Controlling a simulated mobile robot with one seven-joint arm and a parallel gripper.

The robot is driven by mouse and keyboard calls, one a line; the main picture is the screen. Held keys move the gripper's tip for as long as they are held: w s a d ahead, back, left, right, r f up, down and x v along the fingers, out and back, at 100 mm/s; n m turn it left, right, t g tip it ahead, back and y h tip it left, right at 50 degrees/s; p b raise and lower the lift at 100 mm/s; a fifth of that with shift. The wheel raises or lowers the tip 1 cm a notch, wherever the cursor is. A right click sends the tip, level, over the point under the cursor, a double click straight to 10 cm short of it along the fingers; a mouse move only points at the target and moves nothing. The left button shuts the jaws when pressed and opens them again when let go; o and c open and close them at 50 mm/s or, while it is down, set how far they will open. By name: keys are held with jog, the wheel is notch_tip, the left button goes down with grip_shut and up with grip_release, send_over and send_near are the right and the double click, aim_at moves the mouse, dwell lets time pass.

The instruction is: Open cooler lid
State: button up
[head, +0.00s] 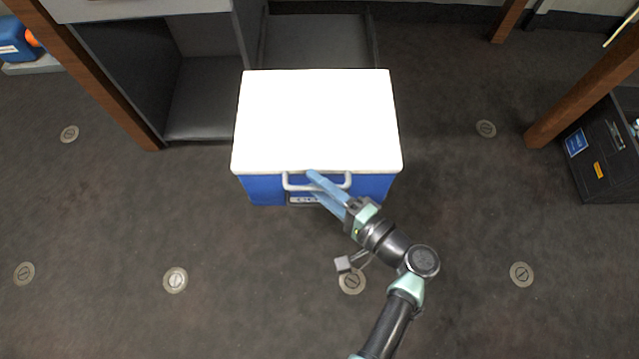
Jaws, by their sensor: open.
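The cooler (265,189) is a blue box that stands on the dark floor in the middle of the head view. Its white lid (318,120) lies flat and closed on top. A white handle (291,185) runs across the front just under the lid edge. My gripper (312,183) is open, with two blue fingers reaching from the lower right to the cooler's front. The upper fingertip is by the lid's front edge and overlaps the handle. The lower finger is partly hidden. I cannot tell whether either finger touches the cooler.
An open grey cabinet (205,95) stands behind the cooler at the left. Wooden posts (90,75) rise at both sides. A black crate (605,150) is at the far right, and a blue container (14,42) at the upper left. The floor in front is clear, with flat round plates.

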grip_shut()
dwell(1.4)
